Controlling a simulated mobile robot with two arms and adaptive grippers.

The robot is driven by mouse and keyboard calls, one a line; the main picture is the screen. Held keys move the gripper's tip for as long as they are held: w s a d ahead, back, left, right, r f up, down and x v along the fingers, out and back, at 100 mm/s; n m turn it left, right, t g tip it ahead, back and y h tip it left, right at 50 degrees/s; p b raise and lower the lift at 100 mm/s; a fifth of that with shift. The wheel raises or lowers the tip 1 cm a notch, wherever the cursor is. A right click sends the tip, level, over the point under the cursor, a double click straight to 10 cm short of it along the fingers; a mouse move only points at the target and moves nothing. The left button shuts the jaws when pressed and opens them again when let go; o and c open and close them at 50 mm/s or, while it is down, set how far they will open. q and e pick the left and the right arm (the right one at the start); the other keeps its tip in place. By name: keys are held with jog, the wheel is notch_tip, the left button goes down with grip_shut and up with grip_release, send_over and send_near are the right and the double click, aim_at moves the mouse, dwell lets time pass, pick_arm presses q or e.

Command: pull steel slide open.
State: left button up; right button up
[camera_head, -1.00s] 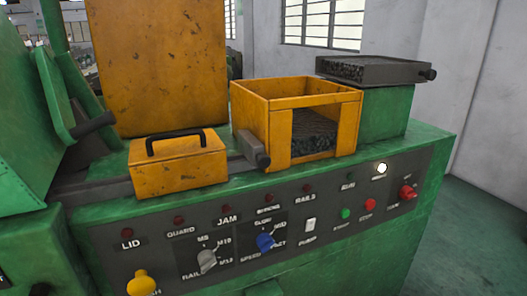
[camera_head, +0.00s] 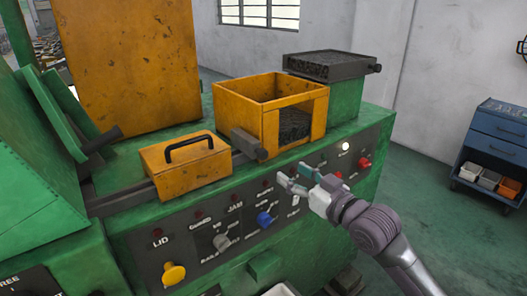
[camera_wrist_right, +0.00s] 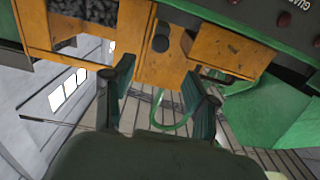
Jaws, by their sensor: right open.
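A grey steel bar with a blocky end (camera_head: 249,144) lies on the green machine between the orange handled cover and the open orange bin. I take it for the steel slide. Its dark round end (camera_wrist_right: 161,43) shows near the top middle in the right wrist view. A grey steel tray (camera_head: 332,65) with a dark side knob sits at the back right. My right gripper (camera_head: 293,176) is open and empty, in front of the control panel and below the orange bin. In the right wrist view, its two fingers (camera_wrist_right: 157,82) are spread below the bar's end, apart from it.
The orange bin (camera_head: 245,107) holds dark pieces. The orange cover (camera_head: 165,176) has a black handle. Knobs, lamps and a yellow knob (camera_head: 173,273) stick out of the dark panel. A blue cart (camera_head: 498,140) stands at the right, with free floor between.

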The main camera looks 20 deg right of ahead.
aim_at(264, 154)
jog(key=p+x, duration=0.3)
jog(key=x, duration=0.8)
jog(key=shift+w, duration=0.25)
jog(key=shift+w+a+f+p, duration=0.1)
jog(key=shift+w+a+p, duration=0.2)
jog(key=shift+w, duration=0.35)
jog(key=shift+c, duration=0.3)
grip_shut()
